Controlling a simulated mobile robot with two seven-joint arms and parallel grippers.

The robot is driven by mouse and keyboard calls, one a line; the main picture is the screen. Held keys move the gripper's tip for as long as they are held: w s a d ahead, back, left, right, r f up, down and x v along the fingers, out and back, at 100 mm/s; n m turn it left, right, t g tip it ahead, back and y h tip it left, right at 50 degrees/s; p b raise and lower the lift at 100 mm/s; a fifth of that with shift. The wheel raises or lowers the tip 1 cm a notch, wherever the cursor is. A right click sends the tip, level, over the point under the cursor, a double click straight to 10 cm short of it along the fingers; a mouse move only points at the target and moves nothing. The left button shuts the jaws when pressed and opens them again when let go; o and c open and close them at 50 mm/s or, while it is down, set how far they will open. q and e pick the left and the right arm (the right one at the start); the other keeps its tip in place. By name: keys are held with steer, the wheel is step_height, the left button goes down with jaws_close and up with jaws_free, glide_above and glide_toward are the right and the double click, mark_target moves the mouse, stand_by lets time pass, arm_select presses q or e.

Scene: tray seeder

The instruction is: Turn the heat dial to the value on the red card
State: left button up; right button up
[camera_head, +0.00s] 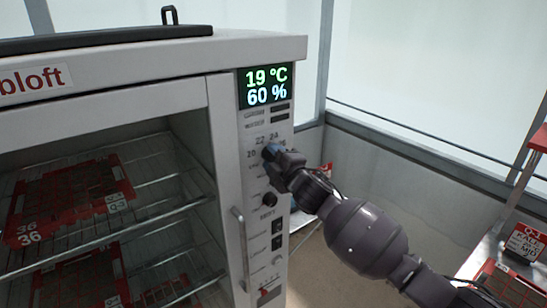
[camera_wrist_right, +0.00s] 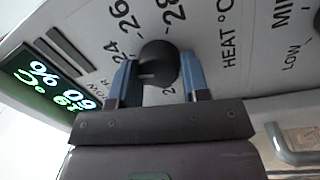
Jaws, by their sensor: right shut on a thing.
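The heat dial (camera_wrist_right: 160,62) is a round black knob on the white control panel, ringed by printed numbers; 24, 26 and 28 are readable beside it in the wrist view. A short pale mark shows on its face; I cannot tell which number it points to. My right gripper (camera_head: 270,153) is shut on the dial, and its blue fingers (camera_wrist_right: 159,66) sit on either side of the knob in the wrist view. The display (camera_head: 266,86) above reads 19 °C and 60 %. I cannot make out a red card with a heat value. My left gripper is not in view.
A door handle (camera_head: 241,247) stands out beside the panel. More knobs and switches (camera_head: 277,242) lie below the dial. A rack with a labelled card (camera_head: 523,243) stands at right.

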steer(key=shift+m, duration=1.2)
steer(key=o, duration=0.9)
steer(key=shift+s+d, duration=0.1)
steer(key=b+v, duration=0.1)
steer(key=v, duration=0.9)
steer(key=shift+s+r, duration=0.15)
steer(key=shift+s, duration=0.15)
